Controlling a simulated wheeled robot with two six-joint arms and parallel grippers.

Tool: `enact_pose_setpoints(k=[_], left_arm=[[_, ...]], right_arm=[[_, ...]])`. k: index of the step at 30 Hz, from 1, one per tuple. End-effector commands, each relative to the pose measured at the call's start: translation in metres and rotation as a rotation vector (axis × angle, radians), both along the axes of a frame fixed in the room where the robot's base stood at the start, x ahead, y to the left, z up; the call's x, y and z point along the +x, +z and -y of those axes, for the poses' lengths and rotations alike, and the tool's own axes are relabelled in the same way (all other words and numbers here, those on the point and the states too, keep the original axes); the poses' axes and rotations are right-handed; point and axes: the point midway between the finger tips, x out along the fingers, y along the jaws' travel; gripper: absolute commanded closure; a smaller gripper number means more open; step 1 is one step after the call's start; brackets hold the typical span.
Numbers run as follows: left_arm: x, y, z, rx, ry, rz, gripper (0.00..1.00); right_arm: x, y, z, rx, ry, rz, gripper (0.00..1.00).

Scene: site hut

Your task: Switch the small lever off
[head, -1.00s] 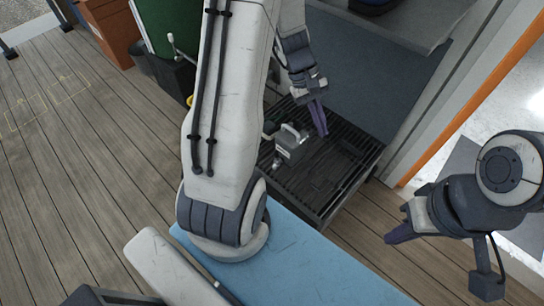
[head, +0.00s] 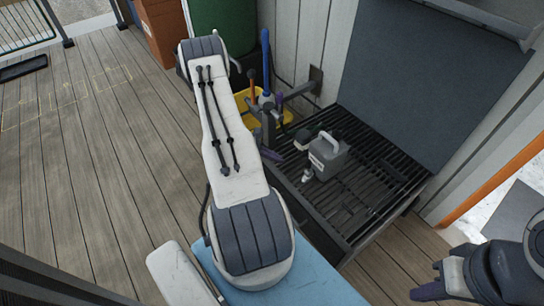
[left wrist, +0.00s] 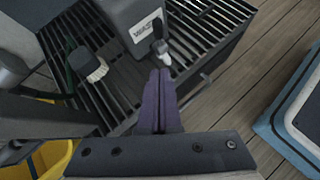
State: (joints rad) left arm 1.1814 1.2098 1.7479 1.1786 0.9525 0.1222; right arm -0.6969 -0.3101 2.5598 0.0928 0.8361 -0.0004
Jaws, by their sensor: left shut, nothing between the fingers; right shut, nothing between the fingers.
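A grey box (head: 328,157) with a handle on top stands on a black slatted rack. The small lever (head: 307,175), with a pale tip, sticks out from the box's front; it also shows in the left wrist view (left wrist: 163,54). My left gripper (head: 275,155) is shut and empty, left of the box. In the left wrist view its purple fingertips (left wrist: 160,74) appear just below the lever's tip; I cannot tell if they touch. My right gripper (head: 438,291) is shut and empty at the lower right, well away from the box.
The slatted rack (head: 345,215) has bare room in front of the box. A dark knob with a pale ribbed end (left wrist: 88,65) sits left of the box in the left wrist view. A yellow bucket (head: 244,99) stands behind my left arm. A grey wall panel rises behind.

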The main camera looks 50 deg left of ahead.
Motion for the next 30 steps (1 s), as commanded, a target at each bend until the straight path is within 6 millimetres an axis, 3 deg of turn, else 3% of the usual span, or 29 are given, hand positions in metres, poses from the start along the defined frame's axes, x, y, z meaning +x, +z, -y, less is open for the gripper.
enact_pose_setpoints(k=[7, 15, 30], left_arm=[[0.033, -0.037, 0.027, -0.001, -0.006, -0.002, 1.00], [0.058, -0.028, 0.047, 0.002, -0.003, 0.000, 1.00], [0.065, -0.025, 0.052, 0.002, -0.003, 0.000, 1.00]], right_arm=[[0.000, -0.017, 0.000, 0.000, 0.000, 0.000, 1.00], [0.000, -0.020, 0.000, 0.000, 0.000, 0.000, 1.00], [0.000, -0.019, 0.000, 0.000, 0.000, 0.000, 1.00]])
